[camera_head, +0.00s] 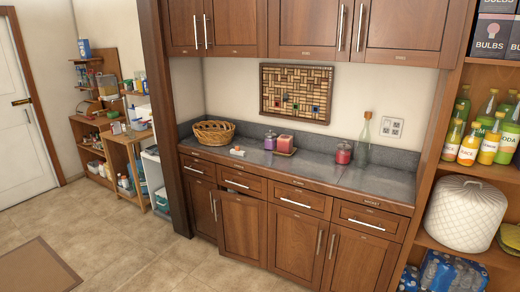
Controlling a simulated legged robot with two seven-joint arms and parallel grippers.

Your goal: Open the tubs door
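The wooden cabinet has several lower doors under the counter. The left lower door (202,208) and the door beside it (243,228) have upright metal handles where they meet. The second of these stands slightly proud of the cabinet front and looks a little ajar. Two more lower doors, a middle one (296,240) and a right one (356,262), look shut. The upper doors (402,28) are shut. Small label plates sit on the doors and drawers, too small to read surely, so I cannot tell which is the tubs door. Neither of my grippers is in view.
The grey counter (385,182) holds a wicker basket (213,132), candles (344,153) and a glass bottle (363,140). Open shelves at right hold bottles (469,146) and a white quilted cover (465,213). The tiled floor before the cabinet is clear; a mat (36,268) lies at left.

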